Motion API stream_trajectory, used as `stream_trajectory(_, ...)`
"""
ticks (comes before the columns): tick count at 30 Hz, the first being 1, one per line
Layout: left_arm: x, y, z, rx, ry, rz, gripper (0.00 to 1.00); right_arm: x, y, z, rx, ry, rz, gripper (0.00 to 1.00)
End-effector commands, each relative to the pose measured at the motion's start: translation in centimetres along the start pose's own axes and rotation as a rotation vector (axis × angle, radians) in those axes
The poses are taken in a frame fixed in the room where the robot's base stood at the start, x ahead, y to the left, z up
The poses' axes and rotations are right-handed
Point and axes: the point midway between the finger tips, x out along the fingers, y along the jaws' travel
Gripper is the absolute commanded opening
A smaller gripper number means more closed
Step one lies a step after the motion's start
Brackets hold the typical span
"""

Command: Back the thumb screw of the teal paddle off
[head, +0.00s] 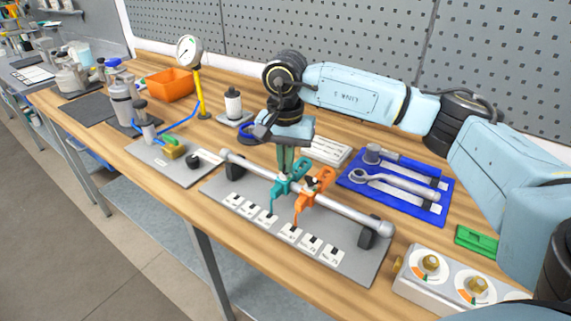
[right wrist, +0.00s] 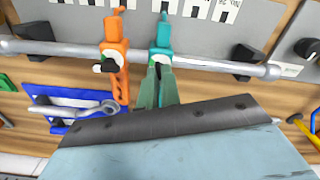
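The teal paddle (head: 283,192) hangs on a horizontal metal rod (head: 350,213), left of the orange paddle (head: 309,200) in the head view. In the right wrist view the teal paddle (right wrist: 161,42) is right of the orange one (right wrist: 114,50). My right gripper (head: 287,170) points down over the teal paddle's clamp. Its green fingers (right wrist: 158,78) stand on both sides of the dark thumb screw (right wrist: 158,70) and seem shut on it; the screw is mostly hidden. The orange paddle's black thumb screw (right wrist: 109,65) shows clearly. My left gripper is out of view.
The rod stands over a grey plate (head: 345,262) with labelled marks. A gauge on a yellow post (head: 199,90) and an orange bin (head: 170,86) are at the left.

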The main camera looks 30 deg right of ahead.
Motion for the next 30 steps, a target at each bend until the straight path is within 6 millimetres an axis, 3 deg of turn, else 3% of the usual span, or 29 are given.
stream_trajectory(9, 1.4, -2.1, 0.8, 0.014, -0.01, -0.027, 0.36, 0.5, 0.1, 0.1, -0.295, -0.004, 0.006, 0.0)
stream_trajectory(15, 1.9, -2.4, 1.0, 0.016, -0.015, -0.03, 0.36, 0.5, 0.1, 0.1, -0.451, -0.006, 0.007, 0.0)
stream_trajectory(30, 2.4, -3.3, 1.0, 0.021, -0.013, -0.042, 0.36, 0.6, 0.1, 0.2, -0.643, -0.011, 0.009, 0.0)
